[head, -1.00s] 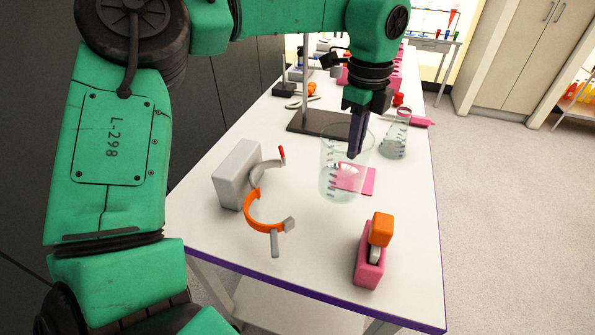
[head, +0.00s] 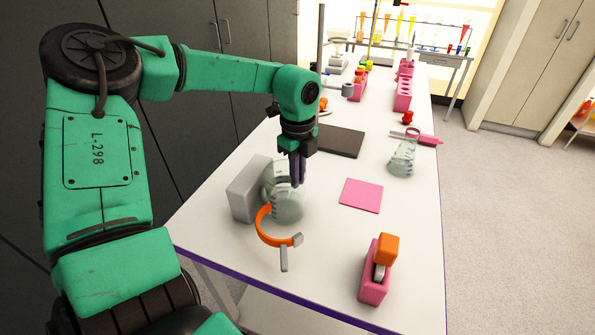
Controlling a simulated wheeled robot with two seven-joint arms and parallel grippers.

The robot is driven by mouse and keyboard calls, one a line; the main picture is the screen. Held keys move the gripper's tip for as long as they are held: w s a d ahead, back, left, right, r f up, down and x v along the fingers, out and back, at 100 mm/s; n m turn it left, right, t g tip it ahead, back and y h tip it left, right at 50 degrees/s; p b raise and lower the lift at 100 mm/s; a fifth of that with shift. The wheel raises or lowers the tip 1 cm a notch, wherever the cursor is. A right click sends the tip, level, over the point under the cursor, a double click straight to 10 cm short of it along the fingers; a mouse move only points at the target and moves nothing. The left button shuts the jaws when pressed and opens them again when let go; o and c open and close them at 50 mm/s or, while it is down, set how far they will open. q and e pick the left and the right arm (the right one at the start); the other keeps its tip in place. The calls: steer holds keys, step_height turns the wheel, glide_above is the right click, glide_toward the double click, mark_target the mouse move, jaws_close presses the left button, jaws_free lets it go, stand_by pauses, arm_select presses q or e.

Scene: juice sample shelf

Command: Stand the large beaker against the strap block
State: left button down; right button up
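The large clear beaker (head: 287,207) is upright at the grey strap block (head: 246,190), close to its right face, with the orange strap (head: 266,228) curving around its near side. Whether the beaker touches the block or rests fully on the table cannot be told. My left gripper (head: 297,180) points down at the beaker's upper rim, its dark fingers shut on the glass wall. The strap's hinged far arm is mostly hidden behind the beaker. My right gripper is not in view.
A pink square mat (head: 361,196) lies bare on the table (head: 330,240). A pink block with an orange top (head: 378,270) stands at the near right. A conical flask (head: 402,158), a dark stand base (head: 336,141) and pink racks (head: 403,92) are farther back.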

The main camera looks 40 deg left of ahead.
arm_select(q)
steer(key=shift+a+f, duration=0.15)
steer(key=shift+f+b, duration=0.15)
steer(key=shift+b, duration=0.15)
steer(key=c, duration=1)
jaws_free()
steer(key=shift+r, duration=0.2)
step_height(320, 180, up, 12)
steer(key=shift+f+b, duration=0.15)
steer(key=shift+b, duration=0.3)
steer(key=shift+r, duration=0.25)
